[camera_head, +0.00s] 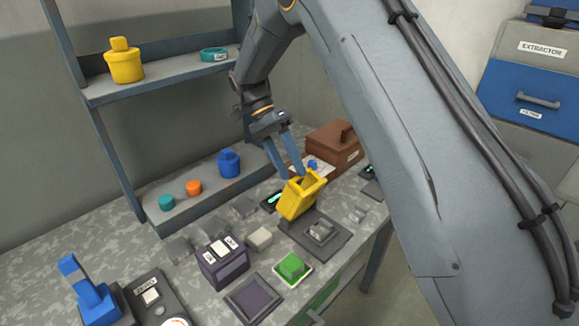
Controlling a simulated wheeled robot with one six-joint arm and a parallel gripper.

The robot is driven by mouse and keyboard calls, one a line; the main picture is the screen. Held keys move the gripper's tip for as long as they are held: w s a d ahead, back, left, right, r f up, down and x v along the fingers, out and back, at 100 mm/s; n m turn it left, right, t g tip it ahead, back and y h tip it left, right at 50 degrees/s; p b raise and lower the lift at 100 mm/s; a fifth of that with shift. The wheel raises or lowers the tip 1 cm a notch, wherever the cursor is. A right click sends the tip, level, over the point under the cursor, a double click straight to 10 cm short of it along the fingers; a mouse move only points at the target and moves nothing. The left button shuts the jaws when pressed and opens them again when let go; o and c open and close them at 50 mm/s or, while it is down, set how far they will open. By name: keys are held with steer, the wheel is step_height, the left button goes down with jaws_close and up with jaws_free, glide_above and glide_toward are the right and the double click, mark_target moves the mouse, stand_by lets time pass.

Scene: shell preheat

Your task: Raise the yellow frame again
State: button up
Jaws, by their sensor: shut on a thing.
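The yellow frame (301,194) is a box-like piece with an opening in its top. It is tilted, above or at the back edge of a dark grey plate with a raised block (320,232) on the worktop. My gripper (293,170) comes down from above with its blue-grey fingers at the frame's upper left edge, shut on it. Whether the frame's lower edge touches the plate is hard to tell.
A dark box with white labels (222,260), a green block on a pad (292,267) and a small grey block (259,238) stand in front and left. A brown box (335,147) stands behind. A shelf (160,78) rises at the back left. My arm fills the right.

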steer(key=shift+a+f, duration=0.15)
steer(key=shift+c, duration=0.8)
step_height(320, 180, up, 10)
steer(key=b, duration=0.2)
steer(key=shift+b, duration=0.35)
